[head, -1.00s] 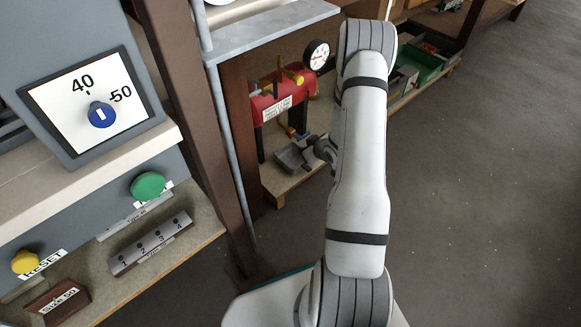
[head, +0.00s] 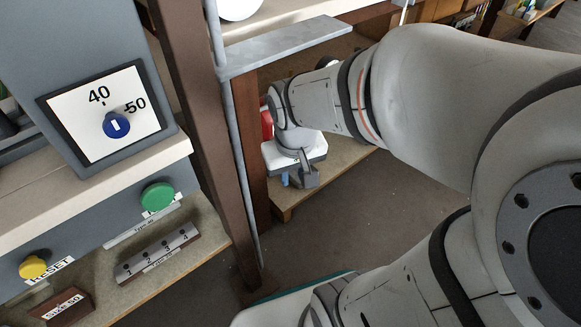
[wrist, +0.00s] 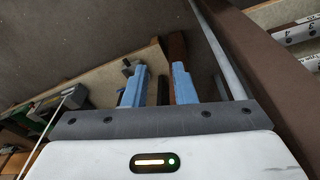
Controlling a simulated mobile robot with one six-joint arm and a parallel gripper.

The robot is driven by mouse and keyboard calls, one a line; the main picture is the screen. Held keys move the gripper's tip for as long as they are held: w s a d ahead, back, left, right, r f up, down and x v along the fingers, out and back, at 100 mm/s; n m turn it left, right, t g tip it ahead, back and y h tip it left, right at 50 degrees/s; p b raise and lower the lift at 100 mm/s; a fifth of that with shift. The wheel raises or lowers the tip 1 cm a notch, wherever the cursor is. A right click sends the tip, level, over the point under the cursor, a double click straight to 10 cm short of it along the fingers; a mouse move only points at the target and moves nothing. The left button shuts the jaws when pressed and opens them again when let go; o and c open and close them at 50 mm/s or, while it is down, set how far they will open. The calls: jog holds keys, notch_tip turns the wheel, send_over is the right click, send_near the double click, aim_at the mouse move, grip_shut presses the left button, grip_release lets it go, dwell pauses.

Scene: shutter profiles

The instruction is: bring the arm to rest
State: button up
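My arm crosses the right half of the head view, folded, with its elbow high and close to the camera. My gripper (head: 302,178) hangs in front of the low wooden shelf, right of the brown post. In the wrist view my gripper (wrist: 157,88) shows two blue fingers standing apart with a clear gap between them. Nothing is held between them. My arm and wrist hide most of the red tank (head: 266,122) behind them.
A brown post (head: 185,100) and a thin grey pipe (head: 238,190) stand left of my gripper. A grey ledge (head: 285,45) juts out above it. At left are a panel with a blue knob (head: 116,125), a green button (head: 157,196) and a yellow knob (head: 33,267). Open floor (head: 350,220) lies below.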

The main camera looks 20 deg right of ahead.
jog(key=s, duration=0.2)
jog(key=s+r, duration=0.1)
jog(key=shift+s+a+g, duration=0.25)
jog(key=shift+s+g, duration=0.1)
jog(key=shift+g, duration=0.05)
notch_tip(320, 180, up, 38)
jog(key=t+p, duration=0.1)
jog(key=p, duration=3.4)
jog(key=shift+s+t, duration=0.3)
jog(key=shift+s, duration=0.05)
